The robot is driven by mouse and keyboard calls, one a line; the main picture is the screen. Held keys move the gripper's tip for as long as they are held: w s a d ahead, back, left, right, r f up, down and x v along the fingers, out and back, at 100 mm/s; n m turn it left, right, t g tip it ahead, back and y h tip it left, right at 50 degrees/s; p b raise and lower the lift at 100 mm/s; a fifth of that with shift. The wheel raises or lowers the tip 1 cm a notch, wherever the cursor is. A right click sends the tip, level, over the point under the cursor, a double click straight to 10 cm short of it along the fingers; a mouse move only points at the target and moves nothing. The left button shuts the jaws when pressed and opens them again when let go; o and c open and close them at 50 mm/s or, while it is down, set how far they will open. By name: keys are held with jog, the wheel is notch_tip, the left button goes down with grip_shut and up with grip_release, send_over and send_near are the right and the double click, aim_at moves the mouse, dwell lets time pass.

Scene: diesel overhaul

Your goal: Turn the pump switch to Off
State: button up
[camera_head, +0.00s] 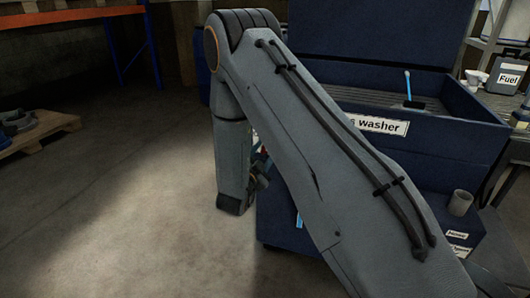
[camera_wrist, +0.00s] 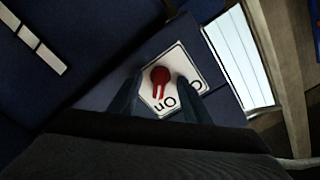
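The pump switch is a red knob (camera_wrist: 160,76) on a white label plate (camera_wrist: 180,62) on the dark blue washer, in the wrist view. Its narrow end points down the picture toward the word "On", which appears upside down. Another word beginning with "O" shows at the plate's right, partly hidden by a finger. My gripper (camera_wrist: 158,82) is open, with one dark finger on each side of the knob. I cannot tell whether the fingers touch it. In the head view my arm hides the switch and most of the gripper at the side of the blue parts washer (camera_head: 438,145).
A light blue brush (camera_head: 407,84) stands in the washer's basin. A grey cup (camera_head: 460,202) sits on a lower blue ledge at right. A fuel can (camera_head: 506,76) stands on a shelf behind. A wooden pallet (camera_head: 40,128) lies at left; the floor between is clear.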

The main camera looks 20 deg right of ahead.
jog(key=c, duration=0.9)
jog(key=shift+o, duration=0.2)
jog(key=n+p, duration=0.1)
jog(key=n, duration=0.3)
jog(key=shift+n+p, duration=0.3)
jog(key=shift+p, duration=0.05)
jog(key=n+p, duration=0.1)
jog(key=n, duration=0.3)
jog(key=shift+a+n, duration=0.1)
jog(key=shift+n, duration=0.3)
jog(key=n+p, duration=0.1)
jog(key=n, duration=0.3)
jog(key=shift+w+a+n+p, duration=0.1)
jog(key=shift+n+p, duration=0.2)
jog(key=shift+n, duration=0.1)
jog(key=n, duration=0.3)
jog(key=shift+f+n+p, duration=0.1)
jog(key=shift+n+p, duration=0.25)
jog(key=shift+n, duration=0.05)
jog(key=o, duration=1.5)
jog(key=shift+w, duration=0.1)
